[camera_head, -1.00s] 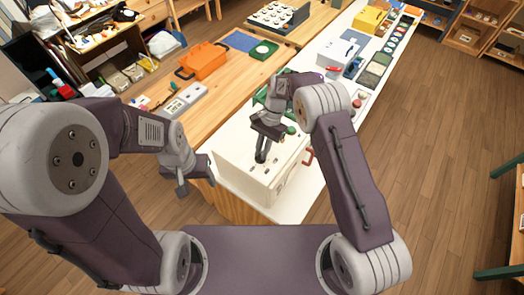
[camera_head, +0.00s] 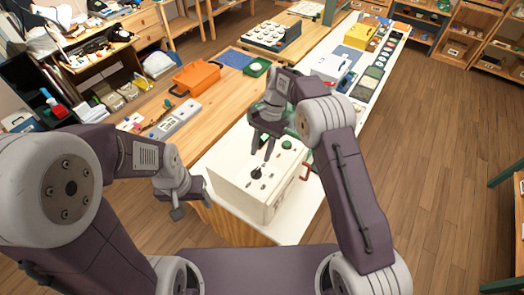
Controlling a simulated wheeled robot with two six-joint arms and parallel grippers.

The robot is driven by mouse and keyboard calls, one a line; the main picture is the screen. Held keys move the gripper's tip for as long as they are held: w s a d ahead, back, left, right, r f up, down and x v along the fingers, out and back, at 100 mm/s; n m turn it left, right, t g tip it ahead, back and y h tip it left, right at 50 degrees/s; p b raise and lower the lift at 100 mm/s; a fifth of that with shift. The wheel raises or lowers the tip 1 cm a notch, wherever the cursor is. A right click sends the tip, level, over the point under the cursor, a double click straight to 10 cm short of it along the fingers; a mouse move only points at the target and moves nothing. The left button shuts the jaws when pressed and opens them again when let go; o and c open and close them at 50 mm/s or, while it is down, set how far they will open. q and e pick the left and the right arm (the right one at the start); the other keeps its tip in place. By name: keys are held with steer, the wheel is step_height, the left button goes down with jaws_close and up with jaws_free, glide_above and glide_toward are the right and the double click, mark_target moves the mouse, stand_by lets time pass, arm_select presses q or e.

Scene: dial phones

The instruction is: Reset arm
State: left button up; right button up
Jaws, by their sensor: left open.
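A cream box (camera_head: 235,190) with a black knob (camera_head: 257,173) and small dark fittings on its top stands at the near end of the white table. My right gripper (camera_head: 262,152) hangs above the box, behind the knob and apart from it. Its two fingers point down with a gap between them, and nothing shows in the gap. My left gripper (camera_head: 182,206) is open and empty, to the left of the box near the table's front corner. Both arms are bent in front of me.
An orange toolbox (camera_head: 196,77), a grey switch strip (camera_head: 174,121) and a green block (camera_head: 257,67) lie on the wooden table. A wooden shelf with items stands at the left.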

steer(key=v, duration=0.2)
steer(key=shift+w+d+r, duration=0.1)
steer(key=shift+r, duration=0.15)
